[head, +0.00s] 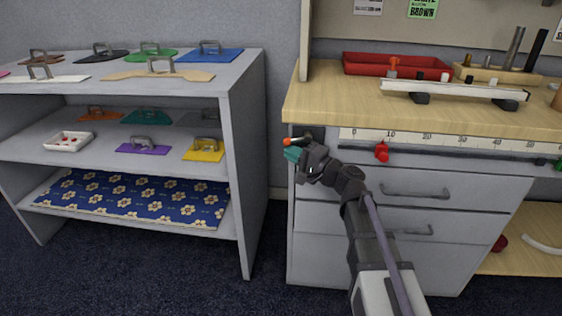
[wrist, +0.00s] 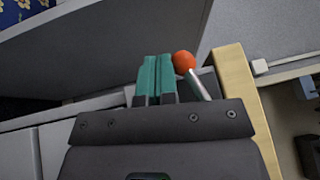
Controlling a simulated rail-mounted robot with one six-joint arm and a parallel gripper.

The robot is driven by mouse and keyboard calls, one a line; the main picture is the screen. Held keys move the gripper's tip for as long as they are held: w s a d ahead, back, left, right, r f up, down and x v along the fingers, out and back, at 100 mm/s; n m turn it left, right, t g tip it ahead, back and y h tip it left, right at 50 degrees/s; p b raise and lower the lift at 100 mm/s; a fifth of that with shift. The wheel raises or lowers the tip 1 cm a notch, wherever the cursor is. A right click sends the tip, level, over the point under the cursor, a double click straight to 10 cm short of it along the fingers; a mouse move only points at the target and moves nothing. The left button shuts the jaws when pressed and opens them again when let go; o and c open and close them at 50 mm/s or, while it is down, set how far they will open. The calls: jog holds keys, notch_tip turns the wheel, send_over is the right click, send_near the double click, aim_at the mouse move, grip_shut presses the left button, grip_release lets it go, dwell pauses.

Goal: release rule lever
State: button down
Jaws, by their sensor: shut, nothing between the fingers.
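The rule lever has an orange ball knob (head: 289,142) on a short metal rod, at the left end of the rule on the bench front. In the wrist view its orange knob (wrist: 184,62) and rod are just right of my teal fingers. My gripper (head: 292,155) is shut and empty, just below the knob in the head view. In the wrist view its two fingers (wrist: 156,77) lie together. I cannot tell whether they touch the lever. The white rule (head: 455,144) runs along the bench edge, with a red slider (head: 382,152) on the dark rail below it.
Drawers with handles (head: 415,191) are below the rail. A grey shelf unit (head: 245,110) with coloured handled templates stands at left, with a gap before the bench. On the bench (head: 318,105) are a red tray (head: 355,68) and a white bar (head: 455,90) on dark feet.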

jog(key=shift+a+r, duration=0.15)
jog(key=shift+r, duration=0.2)
dwell(0.6)
jog(key=s+d+f+b, duration=0.6)
jog(key=d+f, duration=0.1)
jog(key=shift+s+d+b, duration=0.3)
jog(key=shift+s, duration=0.05)
